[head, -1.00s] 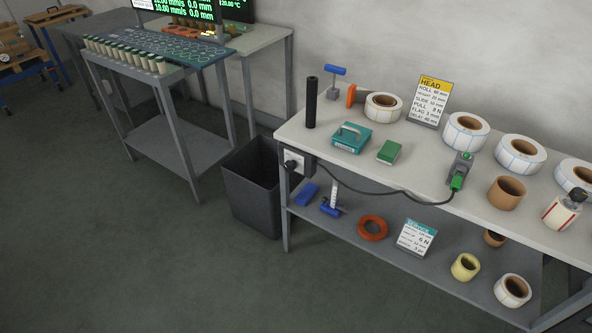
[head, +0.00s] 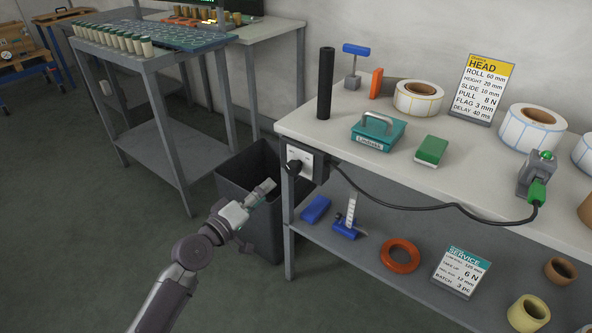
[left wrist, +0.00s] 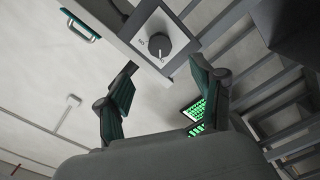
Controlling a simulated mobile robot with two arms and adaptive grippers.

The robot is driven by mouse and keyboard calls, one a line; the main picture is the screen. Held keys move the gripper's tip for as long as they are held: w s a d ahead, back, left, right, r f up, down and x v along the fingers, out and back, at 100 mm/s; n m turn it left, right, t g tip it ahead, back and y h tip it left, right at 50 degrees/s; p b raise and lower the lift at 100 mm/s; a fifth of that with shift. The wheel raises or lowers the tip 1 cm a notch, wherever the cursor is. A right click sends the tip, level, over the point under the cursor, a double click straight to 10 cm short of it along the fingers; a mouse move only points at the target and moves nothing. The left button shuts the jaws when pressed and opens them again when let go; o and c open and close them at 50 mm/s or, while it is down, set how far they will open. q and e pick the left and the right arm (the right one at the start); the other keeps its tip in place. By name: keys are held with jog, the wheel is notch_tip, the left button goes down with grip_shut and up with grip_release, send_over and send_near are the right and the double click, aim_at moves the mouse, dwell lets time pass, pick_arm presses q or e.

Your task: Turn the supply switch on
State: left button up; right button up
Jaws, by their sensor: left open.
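The supply switch is a black rotary knob (head: 294,167) on a white plate (head: 306,158), on a grey box at the near left end of the bench. In the left wrist view the knob (left wrist: 159,44) is straight ahead on its plate (left wrist: 153,22), beyond my fingers. My right gripper is not in view.
A black bin (head: 262,235) stands on the floor behind my left gripper. A black cable (head: 400,207) runs from the box to a grey device with a green plug (head: 537,192). The bench top (head: 330,135) holds label rolls; its lower shelf (head: 340,255) holds several items.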

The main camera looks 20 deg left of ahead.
aim_at(290, 170)
pick_arm(q)
jog(key=x, duration=1.1)
jog(key=shift+f+b, duration=0.15)
jog(key=shift+b, duration=0.25)
jog(key=shift+w+d, duration=0.15)
jog(key=shift+w, duration=0.3)
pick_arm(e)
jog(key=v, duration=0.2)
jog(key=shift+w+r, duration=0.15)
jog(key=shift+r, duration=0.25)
pick_arm(q)
jog(key=c, duration=1.1)
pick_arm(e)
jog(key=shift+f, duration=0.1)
